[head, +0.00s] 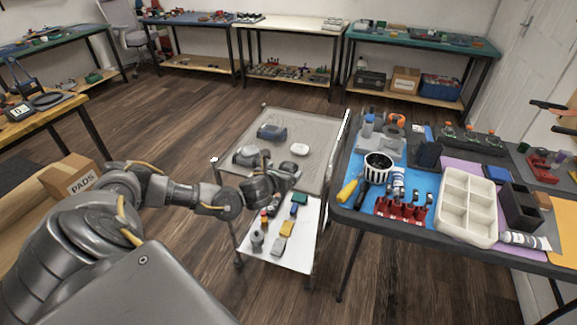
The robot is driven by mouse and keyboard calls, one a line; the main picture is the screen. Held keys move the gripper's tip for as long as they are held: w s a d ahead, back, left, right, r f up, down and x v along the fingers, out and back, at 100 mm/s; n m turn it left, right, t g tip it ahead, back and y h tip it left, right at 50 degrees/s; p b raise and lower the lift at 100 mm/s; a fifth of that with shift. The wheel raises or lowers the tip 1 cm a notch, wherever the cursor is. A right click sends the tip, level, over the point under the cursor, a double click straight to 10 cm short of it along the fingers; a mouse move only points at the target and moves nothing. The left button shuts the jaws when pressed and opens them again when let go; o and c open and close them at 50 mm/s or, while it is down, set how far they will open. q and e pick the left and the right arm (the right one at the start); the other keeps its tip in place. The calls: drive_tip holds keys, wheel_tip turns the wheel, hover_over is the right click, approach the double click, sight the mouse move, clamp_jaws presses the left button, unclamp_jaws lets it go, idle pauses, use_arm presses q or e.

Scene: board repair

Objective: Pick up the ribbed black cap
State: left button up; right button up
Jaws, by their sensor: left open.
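I cannot clearly pick out the ribbed black cap. A round black piece with white upright stripes (378,168) stands on the blue part of the right bench, but it looks more like a striped cup. My left gripper (288,170) is over the wheeled cart, between its upper grey tray and its lower white shelf. It is open and appears empty, though its fingers are small and partly hidden by my wrist. It is well left of the right bench. My right gripper is not in view.
The grey cart tray (318,128) holds a dark blue device (272,131) and a white rounded piece (300,149). Several small parts lie on the white shelf (296,258). The right bench carries a white divided tray (467,205), a red rack (402,209) and a yellow-handled tool (347,191).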

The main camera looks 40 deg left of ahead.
sight(289, 167)
use_arm(q)
drive_tip(key=shift+x, duration=1.5)
drive_tip(key=shift+s, duration=0.1)
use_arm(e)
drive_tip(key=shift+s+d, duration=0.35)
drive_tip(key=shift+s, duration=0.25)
use_arm(q)
drive_tip(key=shift+c, duration=0.4)
drive_tip(key=c, duration=1)
drive_tip(key=shift+r, duration=0.1)
